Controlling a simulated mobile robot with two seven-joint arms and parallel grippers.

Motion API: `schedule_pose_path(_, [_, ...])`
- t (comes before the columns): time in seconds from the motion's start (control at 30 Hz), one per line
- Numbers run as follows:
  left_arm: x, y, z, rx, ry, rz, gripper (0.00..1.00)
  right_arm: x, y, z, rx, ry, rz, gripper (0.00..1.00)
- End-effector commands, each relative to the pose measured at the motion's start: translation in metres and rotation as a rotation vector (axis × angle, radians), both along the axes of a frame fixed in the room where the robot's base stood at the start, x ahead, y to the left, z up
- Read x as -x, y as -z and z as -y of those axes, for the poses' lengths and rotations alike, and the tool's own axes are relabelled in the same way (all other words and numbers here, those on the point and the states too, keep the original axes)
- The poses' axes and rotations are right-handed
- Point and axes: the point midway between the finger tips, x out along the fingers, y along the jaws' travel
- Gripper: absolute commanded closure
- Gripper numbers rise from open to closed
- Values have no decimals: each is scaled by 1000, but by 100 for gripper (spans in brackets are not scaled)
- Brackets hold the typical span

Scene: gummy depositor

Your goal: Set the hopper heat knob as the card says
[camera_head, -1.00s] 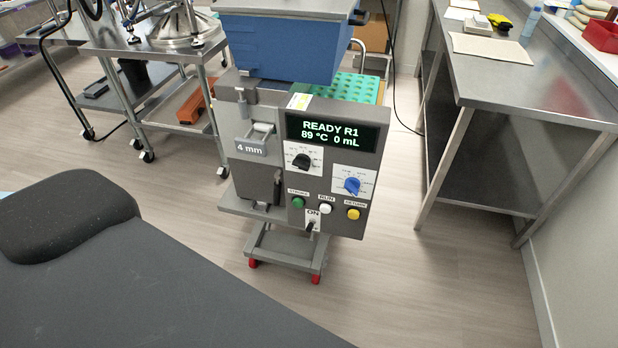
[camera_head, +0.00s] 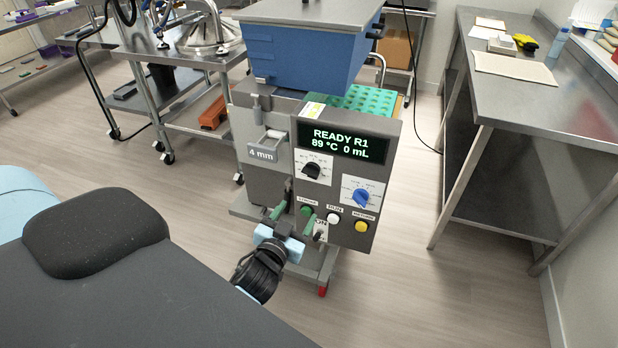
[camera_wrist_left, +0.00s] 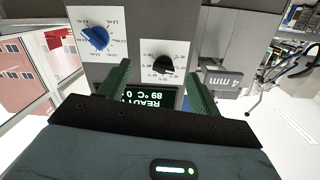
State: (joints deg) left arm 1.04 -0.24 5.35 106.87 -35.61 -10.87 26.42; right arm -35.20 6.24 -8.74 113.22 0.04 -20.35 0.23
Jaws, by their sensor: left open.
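The depositor's front panel has a black knob (camera_head: 312,170) and a blue knob (camera_head: 361,198), each on a white dial plate. The display (camera_head: 343,143) above reads "READY R1", "89 °C 0 mL". My left gripper (camera_head: 294,212) is open and empty, low in front of the panel, below the black knob. In the left wrist view, which shows the panel upside down, the black knob (camera_wrist_left: 163,65) lies beyond and between the open fingers (camera_wrist_left: 160,84), apart from them. The blue knob (camera_wrist_left: 96,38) is farther left there. The dial marks are too small to read surely. My right gripper is out of view.
A blue hopper (camera_head: 308,55) stands above. A steel table (camera_head: 520,90) is at the right; floor between is clear.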

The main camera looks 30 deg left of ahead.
Motion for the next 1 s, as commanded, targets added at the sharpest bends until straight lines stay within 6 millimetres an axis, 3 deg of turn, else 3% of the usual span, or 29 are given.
schedule_pose_path(0.1, [-20, -23, -9, -10, -24, 65, 36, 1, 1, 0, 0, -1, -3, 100])
schedule_pose_path(0.2, [-25, -32, -12, -13, -33, 85, 36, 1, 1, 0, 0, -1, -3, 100])
schedule_pose_path(0.47, [-31, -33, -14, -15, -33, 89, 36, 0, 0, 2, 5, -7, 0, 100])
schedule_pose_path(1.0, [-96, -32, -29, -15, -32, 87, 36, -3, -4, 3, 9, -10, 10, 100])
